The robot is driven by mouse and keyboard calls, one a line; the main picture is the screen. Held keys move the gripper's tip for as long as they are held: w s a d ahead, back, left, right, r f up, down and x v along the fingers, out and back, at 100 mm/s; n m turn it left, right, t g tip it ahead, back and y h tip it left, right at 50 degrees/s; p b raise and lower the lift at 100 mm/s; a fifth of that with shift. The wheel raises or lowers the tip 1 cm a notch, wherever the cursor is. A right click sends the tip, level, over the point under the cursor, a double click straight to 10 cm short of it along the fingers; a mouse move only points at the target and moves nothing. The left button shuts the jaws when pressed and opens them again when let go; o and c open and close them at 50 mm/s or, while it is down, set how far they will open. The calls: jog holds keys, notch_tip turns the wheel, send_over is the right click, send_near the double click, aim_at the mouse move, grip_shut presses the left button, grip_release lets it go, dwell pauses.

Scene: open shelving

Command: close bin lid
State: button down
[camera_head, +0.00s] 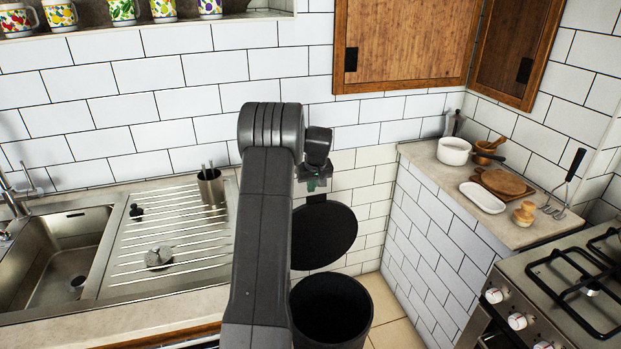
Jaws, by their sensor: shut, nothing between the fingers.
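The black bin (330,312) stands on the floor below the gap between the sink counter and the right counter. Its opening faces up and looks dark inside. Its round black lid (325,236) is raised, tilted up above and behind the opening. My gripper (317,187) is at the end of my dark grey arm, just above the lid's top edge. It is small in view and partly hidden by my arm. It looks shut and empty. I cannot tell whether it touches the lid. My arm also hides the left edge of the bin and lid.
A sink (60,262) with a drainer is at left, holding a metal utensil cup (210,187). At right is a counter with a white pot (453,151) and boards, beside a gas stove (570,285). A wooden cabinet (405,45) hangs above. White tiled wall stands behind the bin.

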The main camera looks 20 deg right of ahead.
jog(key=shift+s+a, duration=0.1)
jog(key=shift+s, duration=0.95)
jog(key=shift+f, duration=0.1)
